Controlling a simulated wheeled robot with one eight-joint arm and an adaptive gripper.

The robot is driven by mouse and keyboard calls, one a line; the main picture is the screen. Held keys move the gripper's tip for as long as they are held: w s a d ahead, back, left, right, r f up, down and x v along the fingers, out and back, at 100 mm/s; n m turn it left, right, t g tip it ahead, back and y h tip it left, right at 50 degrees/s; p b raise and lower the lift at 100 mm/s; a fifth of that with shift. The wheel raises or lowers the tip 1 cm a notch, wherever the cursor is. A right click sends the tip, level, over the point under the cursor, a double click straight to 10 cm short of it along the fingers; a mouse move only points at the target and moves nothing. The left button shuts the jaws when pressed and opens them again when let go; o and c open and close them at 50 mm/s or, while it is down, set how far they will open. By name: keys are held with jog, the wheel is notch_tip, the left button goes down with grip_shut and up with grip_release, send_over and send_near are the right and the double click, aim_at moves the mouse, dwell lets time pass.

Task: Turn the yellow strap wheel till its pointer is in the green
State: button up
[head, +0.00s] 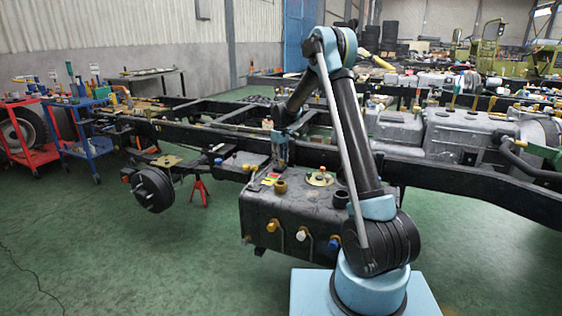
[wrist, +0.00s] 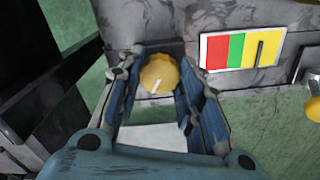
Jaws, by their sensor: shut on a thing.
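The yellow strap wheel (wrist: 158,74) is a small round knob with a white mark on its face, in the wrist view. My gripper (wrist: 160,68) has its blue-grey fingers on either side of the wheel and is shut on it. To the right is a gauge plate (wrist: 242,48) with red, green and yellow bands. Its black pointer (wrist: 261,54) stands in the yellow band, right of the green. In the head view my gripper (head: 280,152) reaches down to the dark tank (head: 300,215); the wheel cannot be clearly made out there.
Another yellow knob (wrist: 314,112) is at the right edge of the wrist view. Long black chassis rails (head: 455,180) run behind the tank. A red stand (head: 199,190) and a hub (head: 152,188) are to the left. The green floor (head: 110,255) at front left is mostly clear.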

jog(key=shift+m, duration=0.5)
jog(key=shift+w+m, duration=0.1)
jog(key=shift+m, duration=2.7)
jog(key=o, duration=1.1)
jog(key=shift+c, duration=0.2)
jog(key=shift+r, duration=0.1)
notch_tip(320, 180, up, 12)
